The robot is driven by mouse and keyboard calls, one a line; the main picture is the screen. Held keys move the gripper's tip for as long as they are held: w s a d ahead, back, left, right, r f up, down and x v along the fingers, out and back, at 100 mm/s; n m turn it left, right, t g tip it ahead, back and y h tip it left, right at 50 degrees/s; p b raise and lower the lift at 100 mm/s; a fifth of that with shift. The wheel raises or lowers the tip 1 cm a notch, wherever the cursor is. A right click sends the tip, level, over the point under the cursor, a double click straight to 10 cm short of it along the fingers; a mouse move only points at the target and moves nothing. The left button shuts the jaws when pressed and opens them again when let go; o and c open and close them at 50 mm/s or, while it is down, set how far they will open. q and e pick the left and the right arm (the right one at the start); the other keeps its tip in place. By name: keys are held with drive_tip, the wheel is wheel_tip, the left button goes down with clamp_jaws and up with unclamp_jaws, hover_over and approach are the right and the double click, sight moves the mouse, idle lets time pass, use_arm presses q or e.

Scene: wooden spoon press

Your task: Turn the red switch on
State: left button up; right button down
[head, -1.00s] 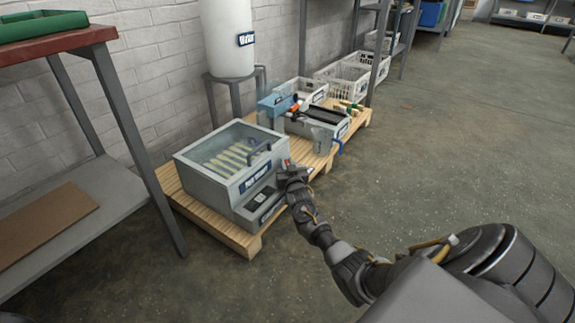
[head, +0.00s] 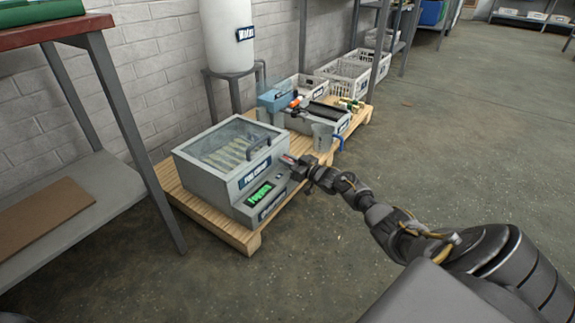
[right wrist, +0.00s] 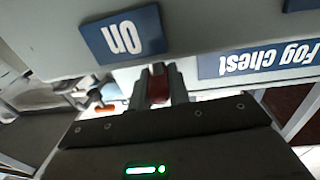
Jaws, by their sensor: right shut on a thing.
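The fog chest (head: 217,178) is a grey box with a clear lid, a dark handle and pale pieces inside. It stands on the near end of a wooden pallet. Its small display (head: 260,195) glows with green text. My right gripper (head: 292,160) is at the chest's right front corner. In the right wrist view the red switch (right wrist: 158,86) sits between my right gripper's two fingers (right wrist: 158,92), which are shut on it. A blue "On" label (right wrist: 124,35) is beside it. The switch's base is partly hidden by the fingers. My left gripper is not in view.
Behind the chest, the pallet (head: 246,238) carries a light blue device (head: 275,101) and a grey tub. A white water tank (head: 228,40) stands at the wall. A metal shelf (head: 125,120) rises at left. The floor at right is clear.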

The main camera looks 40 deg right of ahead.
drive_tip(key=shift+f+n+y+b, duration=0.15)
drive_tip(key=shift+n+y+b, duration=0.35)
drive_tip(key=shift+y+b, duration=0.15)
drive_tip(key=shift+y, duration=0.25)
drive_tip(key=c, duration=1.6)
unclamp_jaws()
drive_tip(key=p+v, duration=0.7)
drive_tip(key=v, duration=0.4)
drive_tip(key=shift+r, duration=0.35)
